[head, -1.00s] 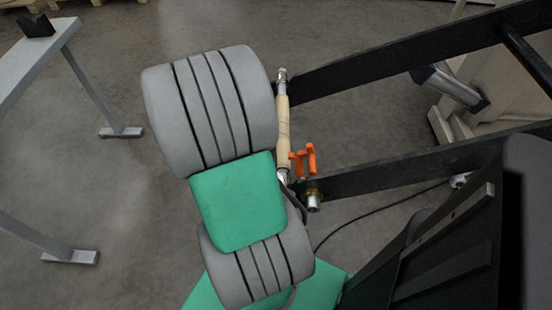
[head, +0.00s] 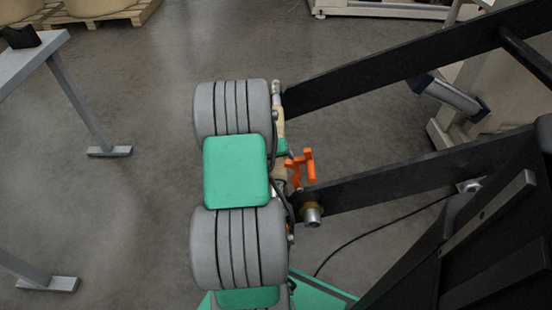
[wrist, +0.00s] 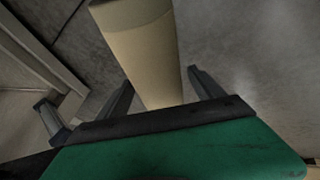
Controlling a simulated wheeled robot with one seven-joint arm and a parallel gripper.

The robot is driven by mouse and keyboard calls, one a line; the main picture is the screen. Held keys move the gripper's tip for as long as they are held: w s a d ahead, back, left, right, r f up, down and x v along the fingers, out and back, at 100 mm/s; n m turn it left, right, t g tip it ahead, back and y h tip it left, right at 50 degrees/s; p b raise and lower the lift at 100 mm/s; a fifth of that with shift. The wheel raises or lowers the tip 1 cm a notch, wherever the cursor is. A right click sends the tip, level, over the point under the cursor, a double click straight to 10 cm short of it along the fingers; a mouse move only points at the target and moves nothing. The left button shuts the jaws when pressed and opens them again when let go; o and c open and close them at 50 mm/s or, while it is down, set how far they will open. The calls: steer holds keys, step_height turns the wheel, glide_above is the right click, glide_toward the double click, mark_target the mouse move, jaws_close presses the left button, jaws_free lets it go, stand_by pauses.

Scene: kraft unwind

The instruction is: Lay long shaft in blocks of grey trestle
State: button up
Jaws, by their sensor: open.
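The long shaft (head: 277,96) has a metal end and a tan middle. It lies across the ends of two black arms in the head view, partly hidden by my arm. Its tan part (wrist: 143,55) fills the upper middle of the wrist view. My gripper (wrist: 162,88) is open, with one finger on each side of the tan part; I cannot tell whether they touch it. The grey trestle (head: 28,66) stands at the left of the head view. One dark notched block (head: 30,38) shows on its top, empty.
The upper black arm (head: 400,65) and lower black arm (head: 410,172) reach in from the right. An orange latch (head: 302,167) sits by the lower arm's end. A cable (head: 350,240) runs along the floor. Pallets (head: 110,18) stand at the back left. Floor between trestle and my arm is clear.

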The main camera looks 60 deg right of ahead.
steer(key=shift+c, duration=0.3)
jaws_close()
stand_by(0.6)
steer(key=shift+o, duration=0.4)
jaws_free()
